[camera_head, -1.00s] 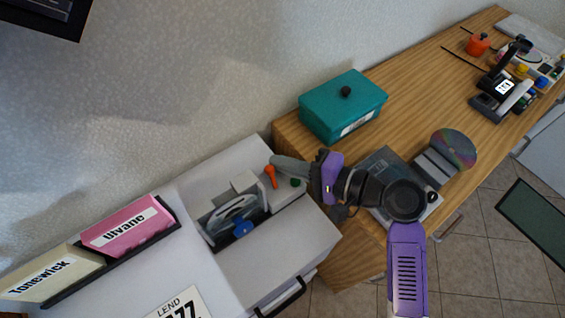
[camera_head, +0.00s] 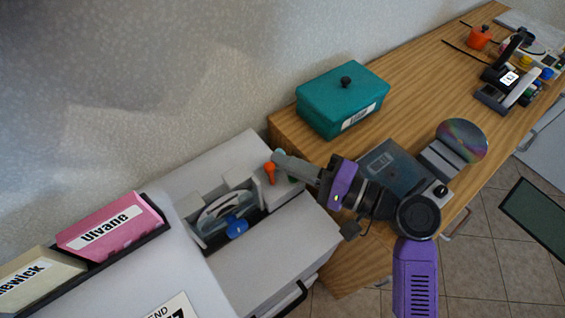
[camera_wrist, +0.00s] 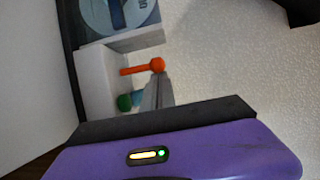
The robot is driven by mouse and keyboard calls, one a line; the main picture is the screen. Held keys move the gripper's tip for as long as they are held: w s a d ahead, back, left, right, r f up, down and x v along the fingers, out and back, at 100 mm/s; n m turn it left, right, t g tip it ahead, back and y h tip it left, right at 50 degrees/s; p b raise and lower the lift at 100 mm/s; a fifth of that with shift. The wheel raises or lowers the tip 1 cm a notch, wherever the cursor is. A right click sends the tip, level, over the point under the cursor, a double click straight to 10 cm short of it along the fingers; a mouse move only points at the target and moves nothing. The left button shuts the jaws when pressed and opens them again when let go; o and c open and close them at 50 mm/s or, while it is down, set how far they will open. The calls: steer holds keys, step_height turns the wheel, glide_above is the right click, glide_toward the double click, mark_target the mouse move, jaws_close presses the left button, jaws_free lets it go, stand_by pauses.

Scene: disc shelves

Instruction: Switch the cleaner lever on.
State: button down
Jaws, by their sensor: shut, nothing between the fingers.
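The cleaner (camera_head: 243,208) is a light grey machine with a disc standing in its slot and a blue knob (camera_head: 236,226) in front. Its orange lever (camera_head: 270,171) stands at the right end of the slot, with a green button (camera_head: 292,180) beside it. My gripper (camera_head: 278,157) is shut and empty, with its tips close to the lever's right side. In the wrist view the orange lever (camera_wrist: 143,68) lies just beyond the closed fingertips (camera_wrist: 158,90), and the green button (camera_wrist: 124,102) is at their left. I cannot tell whether the fingers touch the lever.
A teal box (camera_head: 342,100) with a black knob sits on the wooden counter (camera_head: 420,75) behind my arm. A disc on a stand (camera_head: 461,141) and a dark flat case (camera_head: 392,170) are to the right.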

steer(key=shift+s+d+f+p, duration=0.15)
steer(key=shift+s+d+p, duration=0.2)
steer(key=shift+s, duration=0.4)
steer(key=shift+d, duration=0.15)
steer(key=b+v, duration=0.1)
steer(key=v, duration=0.6)
steer(key=shift+s+d, duration=0.2)
steer(key=shift+d, duration=0.1)
steer(key=shift+s, duration=0.1)
